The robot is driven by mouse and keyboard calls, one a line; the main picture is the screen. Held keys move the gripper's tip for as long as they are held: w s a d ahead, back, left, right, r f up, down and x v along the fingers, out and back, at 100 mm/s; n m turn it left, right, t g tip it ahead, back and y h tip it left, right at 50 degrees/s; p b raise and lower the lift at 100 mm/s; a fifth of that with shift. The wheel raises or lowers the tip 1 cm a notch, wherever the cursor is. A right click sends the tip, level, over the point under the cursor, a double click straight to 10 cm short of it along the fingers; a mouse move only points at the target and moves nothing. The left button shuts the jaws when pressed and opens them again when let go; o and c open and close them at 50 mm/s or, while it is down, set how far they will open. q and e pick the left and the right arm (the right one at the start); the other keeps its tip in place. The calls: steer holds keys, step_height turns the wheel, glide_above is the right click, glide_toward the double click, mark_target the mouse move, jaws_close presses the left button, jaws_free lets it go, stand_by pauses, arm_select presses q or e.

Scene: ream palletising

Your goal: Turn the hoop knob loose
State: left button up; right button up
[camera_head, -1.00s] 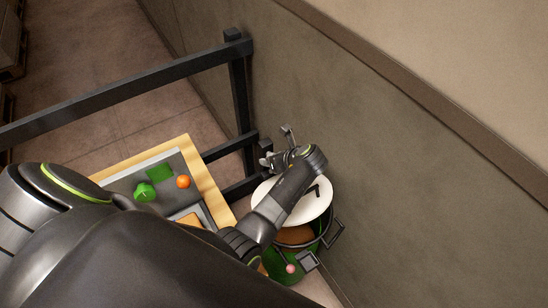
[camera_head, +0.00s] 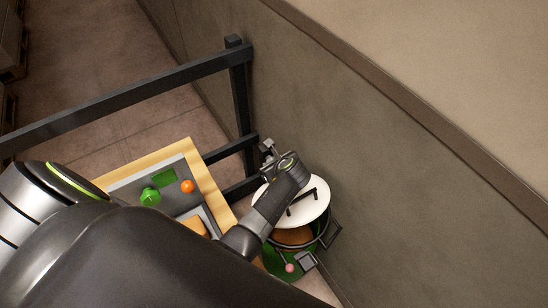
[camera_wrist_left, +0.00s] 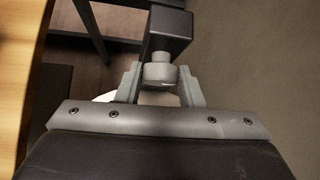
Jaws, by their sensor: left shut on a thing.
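The knob (camera_wrist_left: 160,72) is a pale grey, round piece on a dark block (camera_wrist_left: 167,28) in the left wrist view. My left gripper (camera_wrist_left: 158,82) has a finger on each side of it and is shut on it. In the head view my left gripper (camera_head: 268,150) is at the far side of a white round disc (camera_head: 317,208) with a dark bar on it. A dark hoop (camera_head: 326,236) and a green drum (camera_head: 275,266) show below the disc. My wrist hides the knob in the head view. My right gripper is not in view.
A wood-edged panel (camera_head: 207,172) with a green knob (camera_head: 150,197) and an orange button (camera_head: 187,187) stands left of the drum. A dark rail (camera_head: 130,95) with a post (camera_head: 240,90) is behind. A bare wall (camera_head: 400,170) runs close on the right.

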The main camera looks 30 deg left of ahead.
arm_select(q)
steer(key=n+t+h+b, duration=0.1)
steer(key=n+t+b, duration=0.1)
steer(key=b, duration=0.3)
steer(key=f+n+t+h+b, duration=0.1)
steer(key=n+t+b, duration=0.1)
steer(key=t+b, duration=0.2)
steer(key=s+n+t+h+b, duration=0.1)
steer(key=n+t+b, duration=0.1)
steer(key=b, duration=0.3)
steer(key=shift+a+f+n+t+b, duration=0.25)
steer(key=shift+n+t+b, duration=0.1)
steer(key=shift+t, duration=0.55)
steer(key=shift+w+r+n+t+b, duration=0.1)
steer(key=shift+r+n+t+b, duration=0.2)
steer(key=shift+b, duration=0.55)
steer(key=o, duration=1)
